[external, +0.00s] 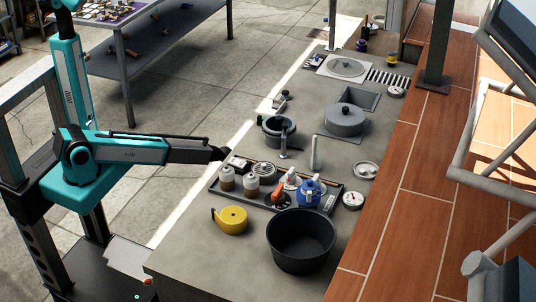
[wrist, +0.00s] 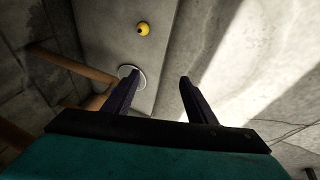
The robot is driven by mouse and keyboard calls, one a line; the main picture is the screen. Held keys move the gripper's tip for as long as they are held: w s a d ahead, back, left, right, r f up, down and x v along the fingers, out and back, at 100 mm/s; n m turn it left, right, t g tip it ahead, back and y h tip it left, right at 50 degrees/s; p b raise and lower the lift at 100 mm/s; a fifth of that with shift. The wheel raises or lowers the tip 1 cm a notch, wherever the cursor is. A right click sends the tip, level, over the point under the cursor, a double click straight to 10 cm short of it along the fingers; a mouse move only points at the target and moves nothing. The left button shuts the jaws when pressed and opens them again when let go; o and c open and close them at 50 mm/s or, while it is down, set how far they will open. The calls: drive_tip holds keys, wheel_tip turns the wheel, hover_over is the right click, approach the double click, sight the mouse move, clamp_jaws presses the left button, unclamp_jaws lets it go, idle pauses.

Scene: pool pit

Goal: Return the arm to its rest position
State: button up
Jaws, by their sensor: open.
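My arm is teal and grey and stretches to the right from the left side of the external view. My gripper (external: 222,153) is at its end, above the left edge of the grey counter. In the wrist view my gripper (wrist: 158,82) shows two dark fingers, spread wide apart with nothing between them. Behind the left finger a pale round disc (wrist: 126,71) is partly hidden. The exact height of my gripper over the counter is hard to tell.
The counter (external: 190,260) holds a black pot (external: 301,246), a yellow round item (external: 233,221), a tray with bottles and a blue canister (external: 307,194), and a grey lidded pot (external: 345,121). A workbench (external: 165,32) stands behind. Open floor (external: 190,115) lies between.

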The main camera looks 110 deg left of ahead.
drive_tip(key=s+d+f+m+g+h, duration=0.1)
drive_tip(key=d+f+m+g+h, duration=0.2)
drive_tip(key=d, duration=1.5)
drive_tip(key=s+d+f+m+g+h, duration=0.1)
drive_tip(key=d+f+m+g+h, duration=0.2)
drive_tip(key=d, duration=1.6)
drive_tip(key=s+d+r+m+g, duration=0.1)
drive_tip(key=s+d+m, duration=0.3)
drive_tip(key=d, duration=0.4)
drive_tip(key=s+d+r+m+g+y+p, duration=0.1)
drive_tip(key=s+d+m, duration=0.3)
drive_tip(key=d, duration=0.4)
drive_tip(key=s+d+r+m+y+p, duration=0.1)
drive_tip(key=s+d+r+m, duration=0.1)
drive_tip(key=s+d+m, duration=0.3)
drive_tip(key=shift+s+d+r+g, duration=0.25)
drive_tip(key=shift+d+r+g, duration=0.15)
drive_tip(key=shift+d, duration=1.6)
